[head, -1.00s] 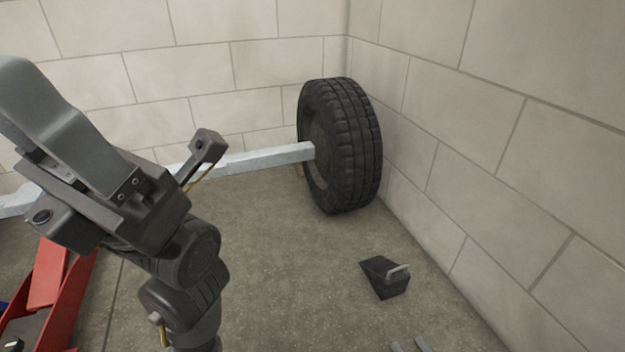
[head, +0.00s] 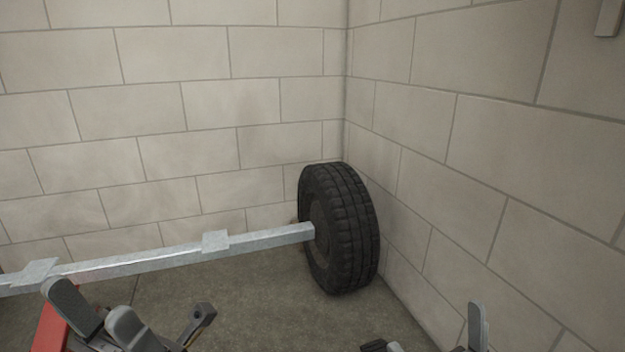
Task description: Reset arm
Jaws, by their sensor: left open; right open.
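My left gripper (head: 92,311) is at the bottom left with its two grey fingers pointing up and spread apart. It is open and empty, in front of the metal axle beam (head: 160,262) in the picture. My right gripper (head: 478,322) shows only in part at the bottom edge right of centre, with one upright grey finger clear to see. It is open, and nothing shows held in it. The rest of both arms is below the frame.
A black tyre (head: 352,230) stands at the beam's right end in the wall corner. A red frame part (head: 52,330) is at lower left. Block walls (head: 480,130) close off the back and right.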

